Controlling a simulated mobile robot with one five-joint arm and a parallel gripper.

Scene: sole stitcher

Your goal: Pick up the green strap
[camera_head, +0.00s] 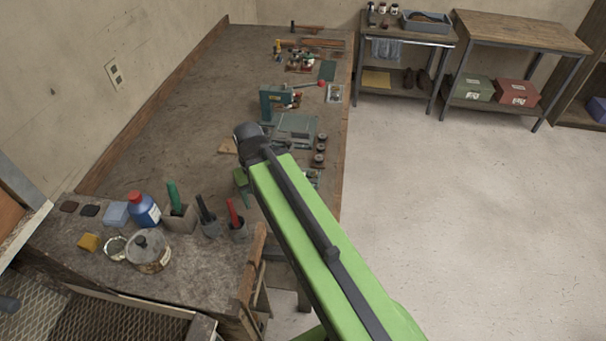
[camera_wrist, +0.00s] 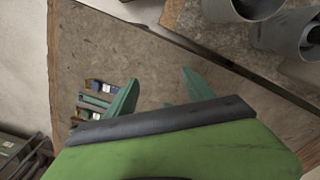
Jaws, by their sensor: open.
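I cannot clearly pick out the green strap. In the wrist view a small group of coloured strips (camera_wrist: 95,98), with teal, blue and white parts, lies on the bench to the left of my gripper (camera_wrist: 160,80); whether the strap is among them is too small to tell. My gripper is open, with its two green fingers apart and only bare bench visible between them. In the head view my gripper (camera_head: 241,184) hangs over the near part of the workbench (camera_head: 180,90), partly hidden by my wrist and arm.
A teal stitching machine (camera_head: 275,104) stands farther along the bench. Pots with a green-handled tool (camera_head: 174,193) and a red-handled tool (camera_head: 234,212), a blue bottle (camera_head: 144,209) and a lidded jar (camera_head: 148,251) stand at the near end. The bench's left middle is clear.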

